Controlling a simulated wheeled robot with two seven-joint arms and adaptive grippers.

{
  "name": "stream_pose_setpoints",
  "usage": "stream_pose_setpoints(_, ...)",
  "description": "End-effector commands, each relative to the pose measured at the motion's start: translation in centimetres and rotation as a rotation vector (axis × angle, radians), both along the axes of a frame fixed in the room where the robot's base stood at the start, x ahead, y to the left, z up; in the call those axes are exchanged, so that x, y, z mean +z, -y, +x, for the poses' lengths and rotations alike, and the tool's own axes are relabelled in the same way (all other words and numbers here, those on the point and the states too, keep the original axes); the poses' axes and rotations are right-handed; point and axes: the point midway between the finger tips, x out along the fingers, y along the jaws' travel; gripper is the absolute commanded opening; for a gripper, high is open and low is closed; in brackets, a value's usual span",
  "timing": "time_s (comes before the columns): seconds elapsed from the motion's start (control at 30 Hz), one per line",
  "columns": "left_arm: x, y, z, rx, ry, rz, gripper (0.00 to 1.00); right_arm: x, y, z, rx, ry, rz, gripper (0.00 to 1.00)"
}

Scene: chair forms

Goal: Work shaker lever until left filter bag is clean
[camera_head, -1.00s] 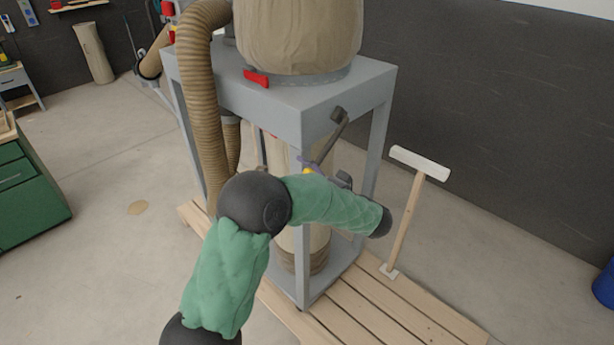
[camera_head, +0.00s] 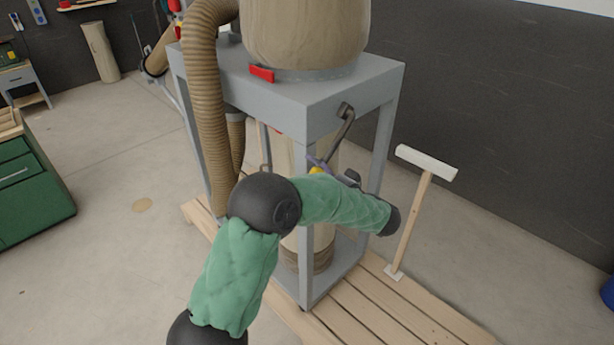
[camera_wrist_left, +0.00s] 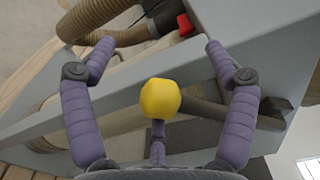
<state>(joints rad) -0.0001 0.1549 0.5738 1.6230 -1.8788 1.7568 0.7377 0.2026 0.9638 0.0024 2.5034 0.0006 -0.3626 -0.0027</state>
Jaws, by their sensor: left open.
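The tan filter bag (camera_head: 303,35) stands upright on top of the grey frame (camera_head: 290,95), its top cut off. A second tan bag or sleeve shows below, partly hidden by my arm. The dark grey shaker lever (camera_head: 340,132) hangs from the frame's front right and slants down left to a yellow knob (camera_head: 316,171). In the left wrist view the knob (camera_wrist_left: 160,98) lies between the spread purple fingers of my left gripper (camera_wrist_left: 159,46), with gaps to both sides. In the head view the gripper (camera_head: 320,164) is mostly hidden behind my green-sleeved arm. My right gripper is not seen.
A ribbed hose (camera_head: 205,90) runs down the frame's left side. A red clip (camera_head: 262,74) sits at the bag's base. A wooden T-shaped tool (camera_head: 415,215) stands right on the slatted pallet (camera_head: 370,300). A green cabinet (camera_head: 32,190) is left. Floor between is open.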

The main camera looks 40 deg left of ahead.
Motion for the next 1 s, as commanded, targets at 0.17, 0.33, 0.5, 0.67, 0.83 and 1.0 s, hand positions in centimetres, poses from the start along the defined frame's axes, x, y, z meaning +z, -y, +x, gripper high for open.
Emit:
stream_pose_setpoints(0.17, -1.7, 0.1, 1.3, 0.000, 0.000, 0.000, 0.86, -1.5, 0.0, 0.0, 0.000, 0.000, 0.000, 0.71)
stream_pose_setpoints(0.33, -1.8, 0.1, 1.5, 0.000, 0.000, 0.000, 0.86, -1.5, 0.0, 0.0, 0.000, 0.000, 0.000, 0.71)
stream_pose_setpoints(0.5, -1.7, 0.1, 1.5, 0.000, 0.001, 0.000, 0.86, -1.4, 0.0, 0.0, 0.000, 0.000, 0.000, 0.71)
stream_pose_setpoints(0.67, -2.6, 0.2, 2.5, 0.000, 0.000, 0.000, 0.86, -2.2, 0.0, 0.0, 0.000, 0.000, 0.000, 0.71)
stream_pose_setpoints(0.83, -4.0, 0.4, 4.5, 0.000, 0.001, 0.000, 0.86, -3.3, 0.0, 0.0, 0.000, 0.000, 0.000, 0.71)
stream_pose_setpoints(1.0, -4.8, 0.5, 6.0, 0.000, 0.001, 0.000, 0.86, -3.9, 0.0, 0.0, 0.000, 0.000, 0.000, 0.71)
